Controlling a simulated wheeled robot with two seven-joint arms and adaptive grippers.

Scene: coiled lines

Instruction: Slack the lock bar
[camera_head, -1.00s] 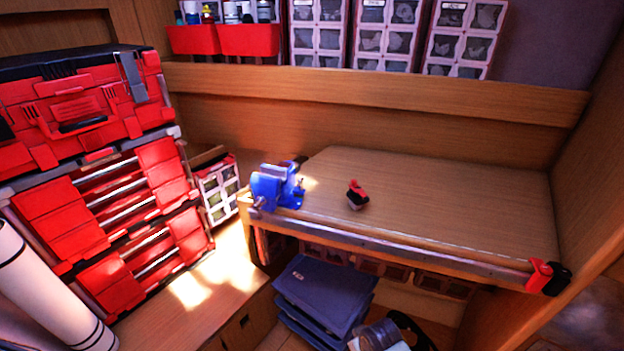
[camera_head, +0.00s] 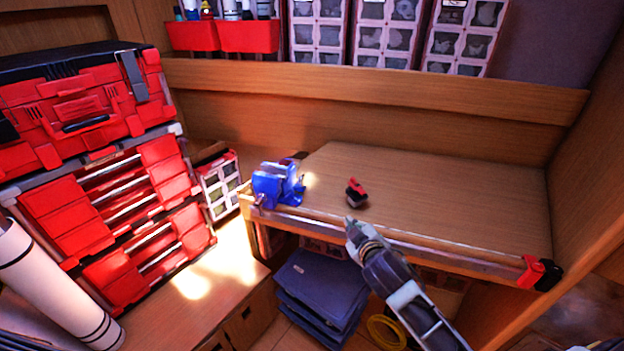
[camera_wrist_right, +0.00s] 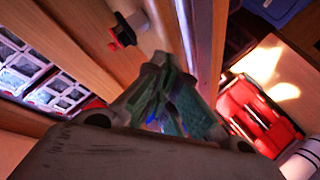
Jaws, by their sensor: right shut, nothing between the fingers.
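The blue vise (camera_head: 272,186) is clamped at the left front corner of the wooden bench. Its small bar is too small to make out clearly, and I cannot tell which part is the lock bar. My right gripper (camera_head: 352,226) is shut and empty at the bench's front edge, to the right of the vise and apart from it. In the right wrist view the gripper's fingers (camera_wrist_right: 168,90) are together, with a blue speck behind them that may be the vise. My left gripper is not in view.
A small red and black object (camera_head: 356,193) stands on the bench (camera_head: 450,190) just beyond my right gripper. A red and black piece (camera_head: 540,272) sits at the front rail's right end. Blue cases (camera_head: 318,285) are stacked below. Red drawers (camera_head: 110,200) stand left. The bench's right half is clear.

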